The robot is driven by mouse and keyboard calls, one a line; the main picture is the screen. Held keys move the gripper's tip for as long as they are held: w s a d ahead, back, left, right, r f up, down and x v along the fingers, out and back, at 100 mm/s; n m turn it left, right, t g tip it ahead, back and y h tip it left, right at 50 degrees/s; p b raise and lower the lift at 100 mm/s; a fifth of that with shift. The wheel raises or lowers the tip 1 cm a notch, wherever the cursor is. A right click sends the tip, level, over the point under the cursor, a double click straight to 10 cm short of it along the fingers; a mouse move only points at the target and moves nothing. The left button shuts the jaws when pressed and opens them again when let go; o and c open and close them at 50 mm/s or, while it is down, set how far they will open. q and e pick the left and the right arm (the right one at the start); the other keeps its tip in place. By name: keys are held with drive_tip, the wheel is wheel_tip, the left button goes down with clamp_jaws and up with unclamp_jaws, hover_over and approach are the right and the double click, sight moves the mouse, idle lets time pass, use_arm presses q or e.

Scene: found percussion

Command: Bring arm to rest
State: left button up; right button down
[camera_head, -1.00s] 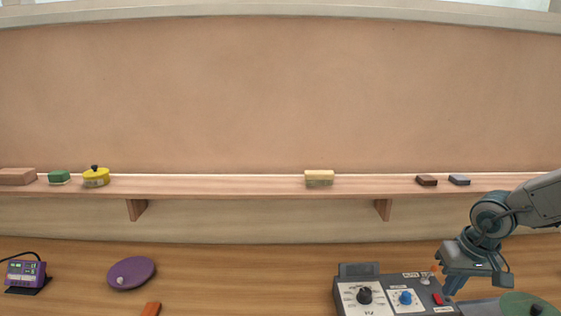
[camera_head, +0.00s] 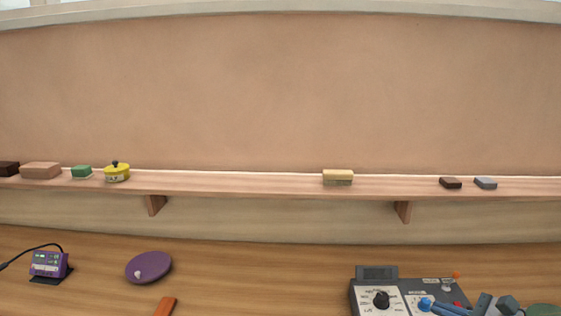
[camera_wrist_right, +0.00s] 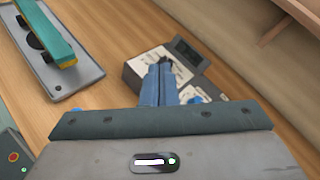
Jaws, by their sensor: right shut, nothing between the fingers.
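My right gripper (camera_head: 442,308) shows at the bottom edge of the head view, its blue fingers over the front part of a grey control box (camera_head: 432,284). In the right wrist view, its blue fingers (camera_wrist_right: 160,76) lie side by side, shut and empty, in front of the box's white dial panel (camera_wrist_right: 186,66). I cannot tell whether the fingertips touch the box. Most of my right arm is outside the head view. My left gripper is not in view.
A purple disc (camera_head: 148,267), an orange block (camera_head: 165,306) and a purple device (camera_head: 49,264) sit on the wooden table. A shelf (camera_head: 250,182) with small blocks and a yellow pot (camera_head: 117,172) runs behind. The right wrist view shows a grey tray (camera_wrist_right: 60,83) at left.

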drive_tip(key=s+d+f+m+h, duration=0.2)
drive_tip(key=s+f+m+h, duration=0.35)
drive_tip(key=m, duration=0.95)
drive_tip(key=s+d+f+m+h, duration=0.2)
drive_tip(key=s+f+m+h, duration=0.4)
drive_tip(key=m, duration=0.9)
drive_tip(key=s+a+f+m+g+y, duration=0.2)
drive_tip(key=s+a+f+m+g, duration=0.2)
drive_tip(key=s+a+f+m, duration=0.25)
drive_tip(key=s+a+f+m+g+y, duration=0.2)
drive_tip(key=s+a+f+m+g, duration=0.15)
drive_tip(key=s+a+m, duration=0.5)
drive_tip(key=w+d+f+m+g+b, duration=0.1)
drive_tip(key=w+d+f+b, duration=0.15)
drive_tip(key=f, duration=1.45)
drive_tip(key=w+d+f+g+b, duration=0.1)
drive_tip(key=f+b, duration=0.2)
drive_tip(key=f, duration=1.4)
drive_tip(key=s+d+f+b, duration=0.1)
drive_tip(key=s+f+b, duration=0.1)
drive_tip(key=s+f, duration=0.7)
drive_tip(key=s+f+g+b, duration=0.1)
drive_tip(key=s+f+b, duration=0.1)
drive_tip(key=s+f, duration=0.7)
wheel_tip(320, 180, down, 7)
drive_tip(key=shift+s+d+r+m, duration=0.1)
drive_tip(key=shift+s+d+m, duration=0.2)
drive_tip(key=shift+d, duration=0.1)
